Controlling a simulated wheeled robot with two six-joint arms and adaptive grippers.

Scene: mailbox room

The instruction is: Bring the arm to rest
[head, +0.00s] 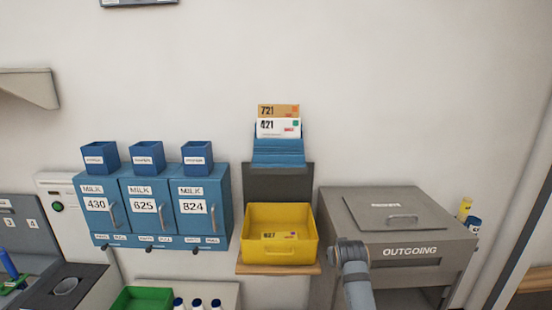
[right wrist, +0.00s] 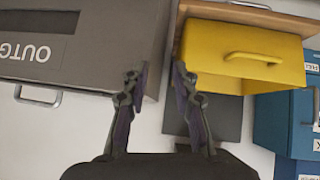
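My right arm (head: 356,283) rises from the bottom of the head view, in front of the gap between the yellow bin and the grey OUTGOING box. Its fingers cannot be made out there. In the right wrist view my right gripper (right wrist: 156,78) has its two dark fingers apart with nothing between them. The OUTGOING box (right wrist: 95,42) is on the left of that view and the yellow bin (right wrist: 215,45) on the right. My left arm and gripper show in neither view.
The yellow bin (head: 280,250) stands on a wooden shelf (head: 250,269) and holds mail marked 827. A blue holder (head: 278,158) above holds envelopes 721 and 421. Blue MILK lockers (head: 150,240) are left. The OUTGOING box (head: 340,222) is right, its lid (head: 400,205) down.

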